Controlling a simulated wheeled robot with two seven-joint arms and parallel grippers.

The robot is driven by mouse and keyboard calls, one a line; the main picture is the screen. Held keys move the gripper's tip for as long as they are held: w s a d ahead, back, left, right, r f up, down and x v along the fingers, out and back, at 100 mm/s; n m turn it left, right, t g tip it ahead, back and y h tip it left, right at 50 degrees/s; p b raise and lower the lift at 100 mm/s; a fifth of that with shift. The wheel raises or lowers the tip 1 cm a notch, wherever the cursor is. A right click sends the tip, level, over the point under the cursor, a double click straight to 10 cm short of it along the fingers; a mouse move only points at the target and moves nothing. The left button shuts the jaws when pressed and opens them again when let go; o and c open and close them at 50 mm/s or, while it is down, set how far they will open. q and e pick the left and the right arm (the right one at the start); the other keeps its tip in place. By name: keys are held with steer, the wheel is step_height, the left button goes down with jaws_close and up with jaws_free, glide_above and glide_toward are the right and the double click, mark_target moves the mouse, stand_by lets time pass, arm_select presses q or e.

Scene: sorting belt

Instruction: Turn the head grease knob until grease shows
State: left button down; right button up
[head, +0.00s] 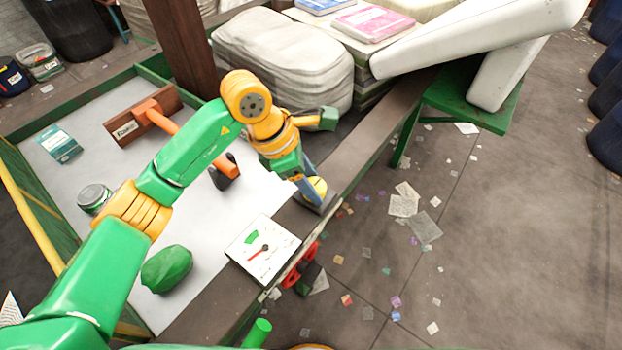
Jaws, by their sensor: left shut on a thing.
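My left arm reaches across the belt from the left. Its left gripper (308,188) points down at the frame edge and is shut on the yellow grease knob (319,186), which sits on a dark block. The fingers cover part of the knob, and I cannot make out any grease around it. A white square gauge (279,259) lies on the edge near the knob; its red needle points to the lower left, away from the green patch at its upper left. My right gripper is out of view.
The pale belt (215,215) carries an orange-handled tool (165,122), a teal box (60,145), a round tin (94,196) and a green lump (167,268). Red parts (300,270) stick out below the edge. Stacked sacks (285,60) stand behind. Paper scraps litter the floor at right.

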arm_select(q)
steer(key=shift+w+f+m+g+b, duration=0.15)
steer(key=shift+m+g+b, duration=0.15)
steer(key=shift+m+b, duration=0.7)
steer(key=shift+m+g+b, duration=0.3)
steer(key=shift+m, duration=0.5)
steer(key=m, duration=0.1)
steer(key=m+g, duration=0.1)
steer(key=shift+r+m, duration=0.25)
steer(key=shift+m, duration=0.05)
steer(key=shift+w+d+m+g+y+p, duration=0.1)
steer(key=shift+m+g+y+p, duration=0.2)
steer(key=shift+m, duration=0.55)
steer(key=shift+w+m+g+y+p, duration=0.1)
steer(key=shift+m+g+p, duration=0.3)
steer(key=shift+m, duration=0.45)
steer(key=shift+c, duration=1.1)
jaws_free()
